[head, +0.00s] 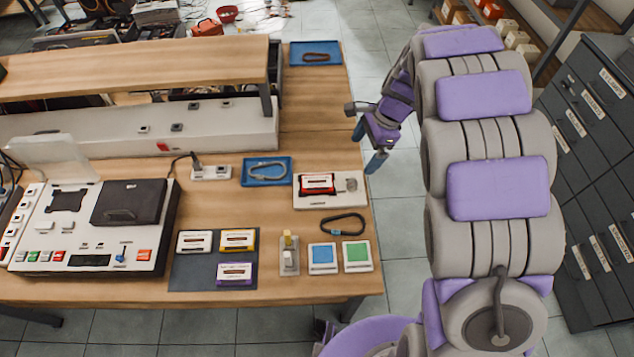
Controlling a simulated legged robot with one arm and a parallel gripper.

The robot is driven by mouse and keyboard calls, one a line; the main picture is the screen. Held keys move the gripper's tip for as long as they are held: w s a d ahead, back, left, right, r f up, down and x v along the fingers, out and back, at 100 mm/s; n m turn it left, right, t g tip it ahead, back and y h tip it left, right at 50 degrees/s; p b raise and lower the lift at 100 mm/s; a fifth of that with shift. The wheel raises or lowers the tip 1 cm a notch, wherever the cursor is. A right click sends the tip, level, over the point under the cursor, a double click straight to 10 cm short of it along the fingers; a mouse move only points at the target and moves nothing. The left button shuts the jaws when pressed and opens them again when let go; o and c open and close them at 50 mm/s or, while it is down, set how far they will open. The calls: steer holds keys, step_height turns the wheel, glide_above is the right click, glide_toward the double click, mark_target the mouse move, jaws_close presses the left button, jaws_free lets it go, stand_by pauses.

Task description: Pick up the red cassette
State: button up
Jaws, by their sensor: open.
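The red cassette (318,184) lies on a small white device (341,204) near the right edge of the wooden table. It has a red body with a white label. My gripper (366,147) is to the upper right of the cassette, apart from it, beyond the table's right edge. Its two blue-tipped fingers are spread and nothing is between them. My purple and grey arm curves up along the right side of the picture.
White, yellow and purple cassettes (235,273) lie on a dark mat (187,279). A black carabiner (343,224), blue trays (247,183) and blue and green square pads (357,256) are nearby. A large console (150,252) stands left. Grey cabinets (588,150) stand right, with open floor between.

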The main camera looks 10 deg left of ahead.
steer(key=m+y, duration=0.1)
steer(key=m, duration=0.1)
glide_toward(318, 182)
steer(key=b+x, duration=0.1)
steer(key=x, duration=0.2)
steer(key=shift+a+f+b, duration=0.1)
steer(key=shift+a+b, duration=0.15)
steer(key=shift+b, duration=0.15)
steer(key=shift+b+x, duration=0.65)
steer(key=shift+x, duration=1.95)
steer(key=shift+d, duration=0.2)
steer(key=c, duration=1.2)
steer(key=shift+c, duration=0.2)
